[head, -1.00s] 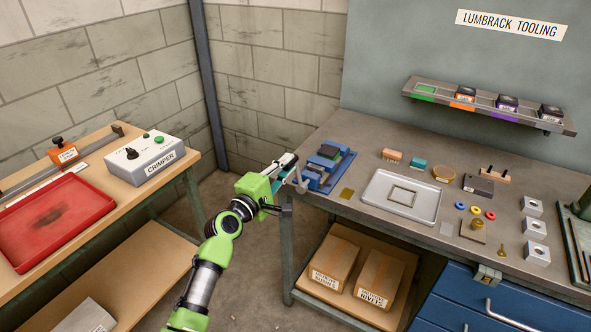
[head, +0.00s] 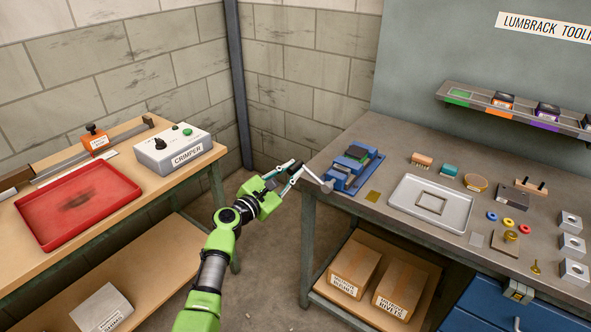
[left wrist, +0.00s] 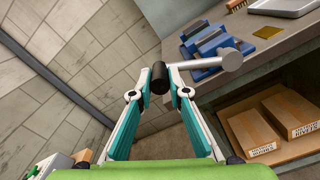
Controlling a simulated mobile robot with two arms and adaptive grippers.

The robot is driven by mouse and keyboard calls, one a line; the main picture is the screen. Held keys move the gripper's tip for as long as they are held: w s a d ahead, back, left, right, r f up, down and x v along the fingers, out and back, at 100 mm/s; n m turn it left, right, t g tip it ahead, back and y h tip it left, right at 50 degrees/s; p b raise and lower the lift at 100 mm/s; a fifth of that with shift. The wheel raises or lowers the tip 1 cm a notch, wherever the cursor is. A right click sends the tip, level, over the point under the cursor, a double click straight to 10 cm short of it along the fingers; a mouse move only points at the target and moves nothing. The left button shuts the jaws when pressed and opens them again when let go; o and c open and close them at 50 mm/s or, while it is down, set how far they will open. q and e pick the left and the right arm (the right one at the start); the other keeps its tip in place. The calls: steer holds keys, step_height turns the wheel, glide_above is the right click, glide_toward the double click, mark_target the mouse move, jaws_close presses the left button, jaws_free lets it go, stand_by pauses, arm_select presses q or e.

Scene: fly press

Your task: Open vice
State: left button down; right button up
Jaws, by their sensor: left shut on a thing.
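The blue vice (head: 352,172) sits at the left end of the grey workbench, with a dark block and a green-topped piece on it. Its grey crank handle (head: 314,178) reaches left past the bench edge. My left gripper (head: 291,173) is shut on the black knob at the crank's outer end. In the left wrist view the black knob (left wrist: 160,76) stands between the fingertips, and the crank's round hub (left wrist: 232,60) is in front of the blue vice (left wrist: 208,45). The gap between the vice jaws is too small to judge. My right gripper is not in view.
A grey tray (head: 400,215) and small parts lie on the grey workbench (head: 400,155). A crimper box (head: 180,149) and a red tray (head: 45,228) stand on the wooden bench at left. Open floor lies between the benches. Cardboard boxes (head: 402,288) fill the lower shelf.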

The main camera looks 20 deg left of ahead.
arm_select(q)
steer(key=shift+w+a+f+n, duration=0.1)
steer(key=shift+a+f+n, duration=0.15)
steer(key=shift+f+n, duration=0.3)
steer(key=shift+a+f+n, duration=0.2)
steer(key=shift+f+n, duration=0.3)
steer(key=shift+n, duration=0.05)
steer(key=shift+f, duration=0.1)
steer(key=c, duration=1.9)
jaws_free()
steer(key=v, duration=1.2)
